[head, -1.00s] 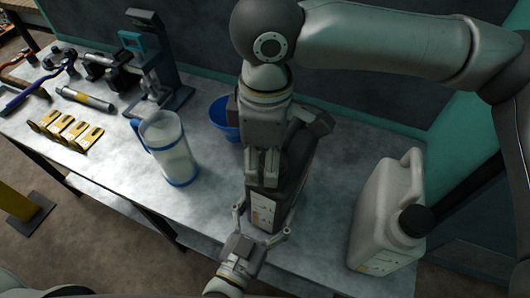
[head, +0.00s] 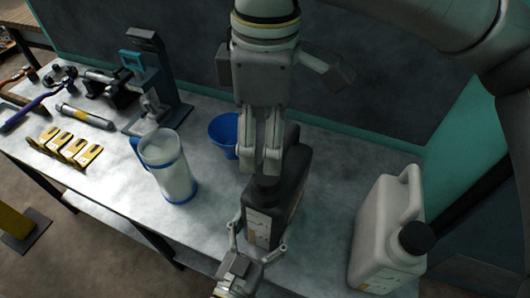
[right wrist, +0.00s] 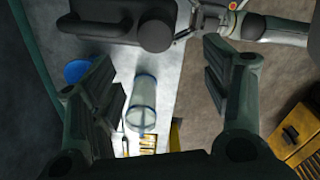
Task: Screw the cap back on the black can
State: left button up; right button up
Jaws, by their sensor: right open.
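The black can (head: 290,190) stands upright on the bench, with a pale label on its front. A dark round cap or neck (head: 264,187) shows on its top, just below my right gripper (head: 260,170); whether it is threaded on is unclear. In the right wrist view the can's dark top (right wrist: 100,20) and the round part (right wrist: 156,32) lie beyond the open, empty right fingers. My left gripper (head: 259,238) has its fingers either side of the can's lower front; their grip is not clear.
A grey jug with a black cap (head: 385,230) stands right. Several yellow-black items (head: 70,147) and tools lie further left. The wall (head: 350,110) runs behind.

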pick_arm(q)
jog(key=shift+s+d+f, duration=0.1)
jog(key=shift+s+f, duration=0.05)
jog(key=shift+f, duration=0.1)
jog(key=o, duration=1.9)
jog(key=shift+d+r, duration=0.1)
pick_arm(e)
jog(key=shift+d+r, duration=0.1)
jog(key=shift+r, duration=0.85)
pick_arm(q)
jog(key=v, duration=1.2)
jog(key=shift+r, duration=0.1)
